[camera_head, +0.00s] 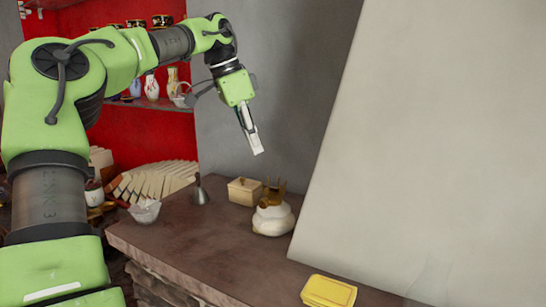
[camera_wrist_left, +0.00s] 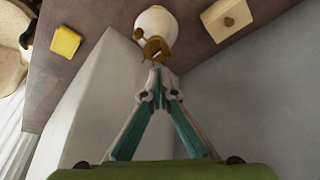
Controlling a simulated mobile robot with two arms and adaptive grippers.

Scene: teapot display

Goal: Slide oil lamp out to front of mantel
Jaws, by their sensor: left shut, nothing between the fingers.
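The oil lamp, a squat white body (camera_head: 272,219) with a brass top, stands upright on the brown mantel (camera_head: 165,240), close to the large pale slanted panel. In the left wrist view the lamp (camera_wrist_left: 157,22) is at the top centre, its brass part towards my fingertips. My left gripper (camera_head: 257,148) is shut and empty, pointing down above and behind the lamp, clearly apart from it in the head view. The fingers (camera_wrist_left: 157,72) meet just below the brass in the wrist view; the exact gap cannot be told. My right gripper is not in view.
A cream box (camera_head: 244,191) stands beside the lamp, with a dark bell-shaped object (camera_head: 200,192) and a glass bowl (camera_head: 145,211) further left. A yellow box (camera_head: 328,292) is at the front right. The pale panel (camera_head: 420,150) blocks the right.

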